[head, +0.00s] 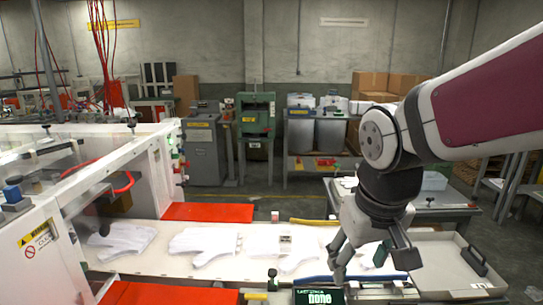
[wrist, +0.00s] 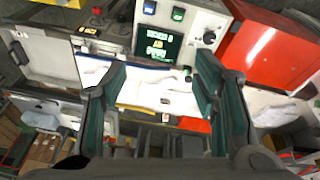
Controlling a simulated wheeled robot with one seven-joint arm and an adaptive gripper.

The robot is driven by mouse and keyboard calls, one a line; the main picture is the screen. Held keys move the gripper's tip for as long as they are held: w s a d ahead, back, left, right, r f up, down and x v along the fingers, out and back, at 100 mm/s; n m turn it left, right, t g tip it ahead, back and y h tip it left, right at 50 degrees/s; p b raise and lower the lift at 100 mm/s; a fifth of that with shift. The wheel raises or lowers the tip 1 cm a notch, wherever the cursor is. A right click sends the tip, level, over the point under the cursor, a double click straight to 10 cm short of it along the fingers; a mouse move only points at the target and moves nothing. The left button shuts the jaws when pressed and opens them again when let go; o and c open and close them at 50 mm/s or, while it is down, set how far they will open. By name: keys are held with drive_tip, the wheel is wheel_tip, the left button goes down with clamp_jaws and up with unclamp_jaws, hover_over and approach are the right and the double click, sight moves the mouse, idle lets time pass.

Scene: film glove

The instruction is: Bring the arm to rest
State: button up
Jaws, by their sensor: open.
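My arm reaches in from the right of the head view and bends down at the elbow. My gripper (head: 360,262) hangs over the right part of the white belt, just behind a small display (head: 319,297) reading "DONE". In the wrist view my gripper (wrist: 160,82) has its two dark green fingers spread wide apart, with nothing held between them. White film gloves (head: 204,243) lie flat in a row on the belt (head: 150,266). A white glove (wrist: 165,92) also shows beyond the fingers in the wrist view, apart from them.
A control panel with a screen (wrist: 158,42) and buttons lies close beyond my fingers. A pale tray (head: 440,250) with a black handle is at the right. Red covers (head: 208,212) border the belt. A white machine (head: 35,235) fills the left.

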drive_tip(key=s+d+r+m+t, duration=0.2)
drive_tip(key=s+d, duration=0.3)
drive_tip(key=s, duration=0.7)
drive_tip(key=shift+r, duration=0.55)
